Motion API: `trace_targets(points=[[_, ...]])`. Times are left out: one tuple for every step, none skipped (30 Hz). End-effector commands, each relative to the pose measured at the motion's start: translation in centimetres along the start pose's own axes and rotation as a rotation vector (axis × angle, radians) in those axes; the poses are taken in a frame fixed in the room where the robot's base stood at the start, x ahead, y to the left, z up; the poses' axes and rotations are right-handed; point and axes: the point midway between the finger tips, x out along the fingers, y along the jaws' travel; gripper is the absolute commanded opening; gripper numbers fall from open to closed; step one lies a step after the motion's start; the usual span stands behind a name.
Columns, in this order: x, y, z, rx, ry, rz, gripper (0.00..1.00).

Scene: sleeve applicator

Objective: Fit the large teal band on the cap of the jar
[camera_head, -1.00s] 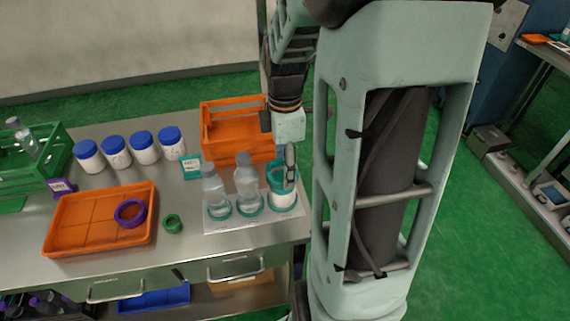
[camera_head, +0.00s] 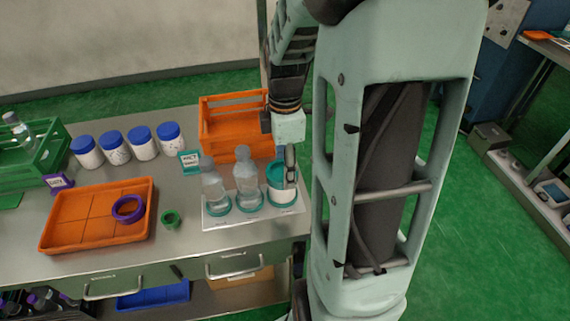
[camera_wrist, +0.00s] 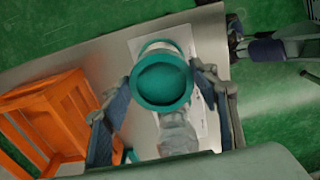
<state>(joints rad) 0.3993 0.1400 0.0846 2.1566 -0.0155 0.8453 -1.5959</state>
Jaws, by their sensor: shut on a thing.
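The jar (camera_head: 284,196) with a white body stands upright at the right end of a pale mat (camera_head: 235,218), in a teal ring base. My gripper (camera_head: 288,168) is above it, pointing down, shut on the large teal band (camera_head: 277,171). In the wrist view my gripper (camera_wrist: 163,86) has one finger on each side of the band (camera_wrist: 162,105). The darker teal round inside the band is the jar's cap (camera_wrist: 162,76). The band is around or just over the cap; I cannot tell how far down it sits. The near finger hides part of it.
Two clear bottles (camera_head: 246,180) (camera_head: 213,190) stand just left of the jar. An orange crate (camera_head: 228,127) is behind. An orange tray (camera_head: 75,245) with a purple ring (camera_head: 128,209) lies left, beside a green ring (camera_head: 171,220). Several blue-capped jars (camera_head: 141,142) stand at the back.

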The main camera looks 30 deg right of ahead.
Motion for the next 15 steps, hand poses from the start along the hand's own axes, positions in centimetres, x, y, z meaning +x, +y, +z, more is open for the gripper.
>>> trace_targets(points=[[0.39,-0.01,0.0,0.0,0.0,-0.001,0.48],[0.51,-0.02,0.0,0.0,0.0,-0.001,0.48],[0.64,-0.02,0.0,0.0,0.0,-0.001,0.48],[0.72,-0.02,0.0,0.0,0.0,-0.001,0.48],[0.77,-0.02,0.0,0.0,0.0,-0.001,0.48],[0.8,-0.02,0.0,0.0,0.0,-0.001,0.48],[0.8,-0.02,0.0,0.0,0.0,-0.001,0.48],[0.79,-0.01,0.0,0.0,0.0,-0.001,0.48],[0.76,-0.01,0.0,0.0,0.0,-0.001,0.48],[0.75,-0.01,0.0,0.0,0.0,-0.001,0.48],[0.75,-0.02,0.0,0.0,0.0,-0.001,0.48],[0.75,-0.02,0.0,0.0,0.0,-0.001,0.48],[0.74,-0.01,0.0,0.0,0.0,-0.001,0.48],[0.74,-0.02,0.0,0.0,0.0,-0.001,0.58],[0.74,-0.02,0.0,0.0,0.0,-0.001,0.62]])
